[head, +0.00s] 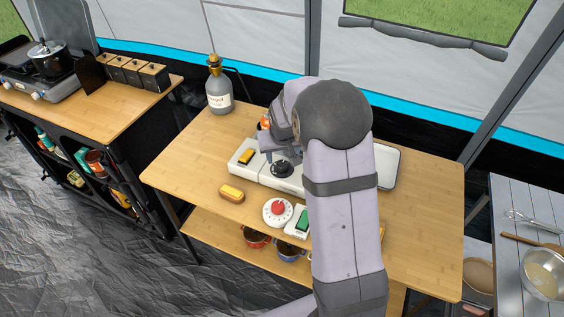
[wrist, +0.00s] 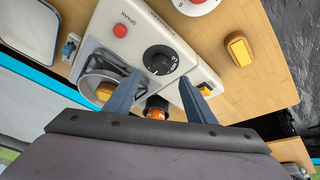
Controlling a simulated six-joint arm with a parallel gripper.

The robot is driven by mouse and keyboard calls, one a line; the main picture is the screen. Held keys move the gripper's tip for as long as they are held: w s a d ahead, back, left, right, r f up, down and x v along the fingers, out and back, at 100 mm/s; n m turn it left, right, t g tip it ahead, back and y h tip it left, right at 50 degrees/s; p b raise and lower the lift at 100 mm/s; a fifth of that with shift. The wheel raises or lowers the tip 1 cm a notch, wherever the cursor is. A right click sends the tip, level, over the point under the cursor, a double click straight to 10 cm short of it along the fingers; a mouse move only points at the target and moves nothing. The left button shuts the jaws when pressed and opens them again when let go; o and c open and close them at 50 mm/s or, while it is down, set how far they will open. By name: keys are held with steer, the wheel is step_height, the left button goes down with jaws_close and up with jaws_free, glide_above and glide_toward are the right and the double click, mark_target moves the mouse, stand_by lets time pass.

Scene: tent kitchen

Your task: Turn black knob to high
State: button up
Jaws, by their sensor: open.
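The black knob (wrist: 160,60) is round, with white marks, on the front of a white stove (wrist: 146,20). In the head view the knob (head: 283,169) shows at the stove's front edge, partly beside my gripper. My gripper (wrist: 160,79) is open and empty; its two blue-grey fingers reach toward the knob, one on each side of its lower part in the wrist view. I cannot tell whether they touch it. In the head view my gripper (head: 270,151) is just above the stove. The knob's exact setting is too small to read.
A red button (wrist: 120,31) marked SPARK sits near the knob. A bottle (head: 219,90) stands behind left. The table's left part is clear.

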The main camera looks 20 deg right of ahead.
mark_target(282, 164)
steer(key=shift+p+x, duration=0.95)
steer(key=shift+x, duration=2.45)
steer(key=c, duration=1)
